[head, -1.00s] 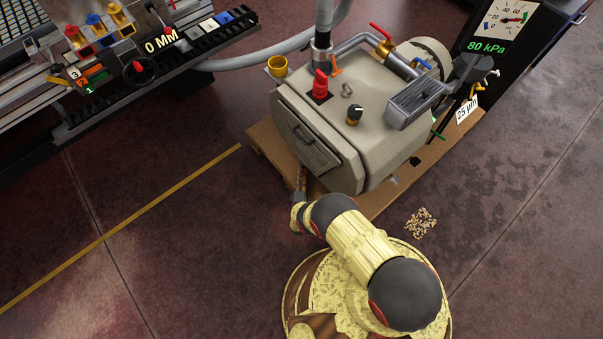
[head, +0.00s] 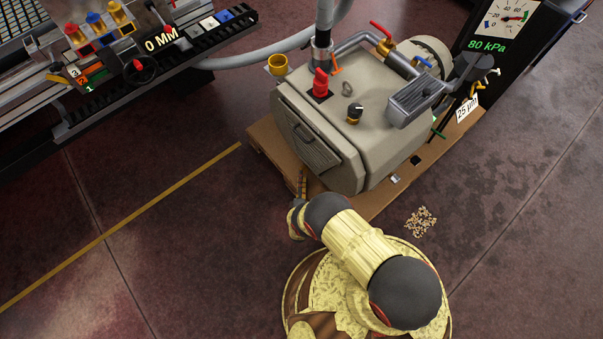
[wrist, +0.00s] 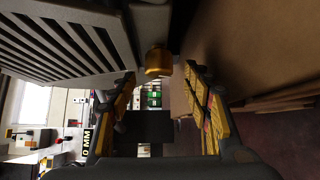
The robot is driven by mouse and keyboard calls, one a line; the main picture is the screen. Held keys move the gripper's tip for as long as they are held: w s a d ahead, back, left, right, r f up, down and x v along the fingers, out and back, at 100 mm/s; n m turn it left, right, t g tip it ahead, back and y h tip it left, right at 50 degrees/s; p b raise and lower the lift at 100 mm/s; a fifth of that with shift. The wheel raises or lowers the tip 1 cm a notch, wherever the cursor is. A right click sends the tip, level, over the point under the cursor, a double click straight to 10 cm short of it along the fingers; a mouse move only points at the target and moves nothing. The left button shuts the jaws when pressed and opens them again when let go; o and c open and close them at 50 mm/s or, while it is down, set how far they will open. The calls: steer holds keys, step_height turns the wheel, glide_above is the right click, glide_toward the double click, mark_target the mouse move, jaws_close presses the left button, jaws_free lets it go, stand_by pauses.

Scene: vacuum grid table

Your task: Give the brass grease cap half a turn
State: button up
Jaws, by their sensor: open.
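The brass grease cap (wrist: 158,61) shows in the wrist view as a small, rounded, golden cap beside the grey slatted grille of the pump (wrist: 66,42). My gripper (wrist: 161,76) is open, with one yellow finger to the left and one to the right of the cap in that view. I see a gap between the cap and each fingertip; I cannot tell how deep the cap sits between them. In the head view, my gripper is mostly hidden by my arm, near the lower front corner of the beige pump (head: 330,140), and this cap is not visible.
The pump stands on a brown pallet (head: 262,140); brown boards also fill the right of the wrist view (wrist: 250,50). Floor to the left is open.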

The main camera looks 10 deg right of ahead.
steer(key=s+a, duration=0.1)
steer(key=s, duration=0.6)
steer(key=shift+s, duration=0.35)
steer(key=shift+w+r, duration=0.1)
steer(key=shift+r, duration=0.1)
